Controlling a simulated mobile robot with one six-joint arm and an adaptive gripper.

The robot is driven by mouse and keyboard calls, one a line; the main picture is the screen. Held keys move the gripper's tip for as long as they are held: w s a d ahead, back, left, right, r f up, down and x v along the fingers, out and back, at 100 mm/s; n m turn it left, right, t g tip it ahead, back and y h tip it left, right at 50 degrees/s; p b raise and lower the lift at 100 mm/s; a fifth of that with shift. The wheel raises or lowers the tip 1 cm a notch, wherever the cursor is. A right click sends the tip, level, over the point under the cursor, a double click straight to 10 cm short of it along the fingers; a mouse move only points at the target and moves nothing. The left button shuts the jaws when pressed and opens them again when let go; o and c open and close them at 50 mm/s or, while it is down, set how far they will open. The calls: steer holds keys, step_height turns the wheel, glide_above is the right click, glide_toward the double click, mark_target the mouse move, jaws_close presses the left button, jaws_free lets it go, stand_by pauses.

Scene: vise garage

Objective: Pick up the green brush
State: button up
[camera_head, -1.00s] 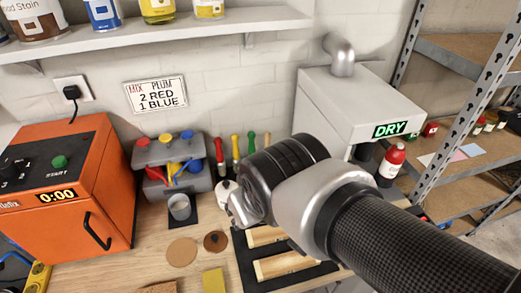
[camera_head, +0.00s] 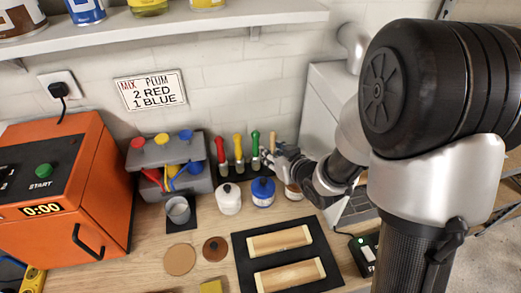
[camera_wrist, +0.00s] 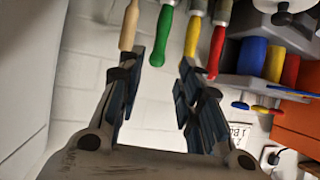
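The green brush (camera_head: 255,146) stands upright in a row of brushes against the back wall, its green handle upward. In the wrist view the green handle (camera_wrist: 166,38) hangs upside down in the picture, close to the left fingertip. My gripper (camera_head: 273,158) is just right of it in the head view. In the wrist view my gripper (camera_wrist: 173,58) has its fingers apart, with nothing held. The red brush (camera_head: 221,152), the yellow brush (camera_head: 238,150) and a wooden-handled brush (camera_head: 272,141) stand beside it. I cannot tell whether a finger touches the green handle.
A white jar (camera_head: 228,200), a blue jar (camera_head: 263,194) and a brown-labelled jar (camera_head: 293,191) stand in front of the brushes. A grey scoop rack (camera_head: 150,157) is left. A black mat (camera_head: 245,265) with wooden pieces lies in front. The shelf (camera_head: 215,32) hangs above.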

mark_target(257, 143)
steer(key=b+x, duration=0.2)
steer(key=x, duration=1.2)
steer(key=shift+w+a+f+b, duration=0.15)
steer(key=shift+w+b, duration=0.2)
steer(key=shift+w, duration=0.05)
steer(key=shift+c, duration=0.2)
jaws_close()
